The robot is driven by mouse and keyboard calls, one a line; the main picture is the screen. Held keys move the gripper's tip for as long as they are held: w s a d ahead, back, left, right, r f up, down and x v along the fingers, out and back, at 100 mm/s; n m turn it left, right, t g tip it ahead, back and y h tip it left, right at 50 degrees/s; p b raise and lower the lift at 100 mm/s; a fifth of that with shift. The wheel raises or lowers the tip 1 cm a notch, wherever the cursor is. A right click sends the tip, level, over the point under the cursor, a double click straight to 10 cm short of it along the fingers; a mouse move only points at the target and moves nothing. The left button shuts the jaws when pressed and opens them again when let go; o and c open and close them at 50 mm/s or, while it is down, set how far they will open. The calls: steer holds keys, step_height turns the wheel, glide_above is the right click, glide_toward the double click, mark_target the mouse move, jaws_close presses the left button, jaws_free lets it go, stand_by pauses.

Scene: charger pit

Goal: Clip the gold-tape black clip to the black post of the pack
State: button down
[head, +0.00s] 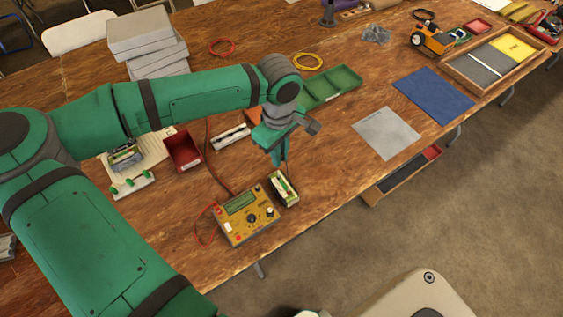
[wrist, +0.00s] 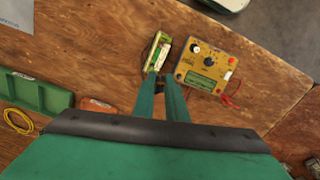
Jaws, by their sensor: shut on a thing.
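The pack (head: 284,187) is a small pale and green block in a dark case, beside the yellow charger (head: 246,216). In the wrist view the pack (wrist: 157,52) lies just beyond my fingertips, with the charger (wrist: 204,66) to its right. My gripper (head: 277,160) points down above the pack's far end. In the wrist view my gripper (wrist: 160,86) is shut on a small dark thing, which looks like the black clip (wrist: 160,86). The fingers cover most of it, and no gold tape shows. The black post is too small to make out.
A red bin (head: 183,150) and a white strip (head: 231,136) stand left of my gripper. A green tray (head: 338,86) lies behind it. A red lead (head: 203,224) loops at the charger's left. Bare table lies right of the pack, up to the front edge.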

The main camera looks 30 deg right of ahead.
step_height(320, 180, down, 6)
steer(key=w+d+m, duration=0.1)
steer(key=w+m, duration=0.2)
steer(key=shift+r, duration=0.2)
steer(key=shift+d, duration=0.1)
stand_by(0.4)
steer(key=shift+f, duration=3.45)
steer(key=shift+s+f, duration=0.1)
steer(key=shift+f, duration=0.15)
steer(key=c, duration=1.7)
jaws_free()
